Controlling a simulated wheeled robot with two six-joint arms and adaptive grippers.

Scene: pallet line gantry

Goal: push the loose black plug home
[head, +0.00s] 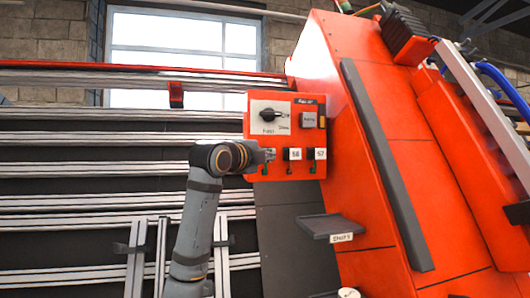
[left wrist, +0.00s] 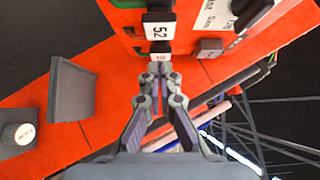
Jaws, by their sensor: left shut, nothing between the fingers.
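An orange control box (head: 259,182) carries a row of black plugs with white number labels. The middle plug (head: 291,155) and the right plug (head: 314,154) show in the head view; my gripper hides most of the left end of the row. My left gripper (head: 268,155) is shut and empty, its tips close in front of that left end. In the left wrist view the shut fingertips (left wrist: 160,72) point at a small labelled piece, partly covered, and a black plug (left wrist: 158,15) sits beyond it. I cannot tell which plug is loose, or whether the tips touch. My right gripper is not in view.
A dial (head: 268,115) and a grey button (head: 309,119) sit above the plugs. A grey shelf (head: 330,227) juts out below right, with a white knob (head: 348,293) under it. Metal rails (head: 90,204) run along the left. The large orange housing slopes at right.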

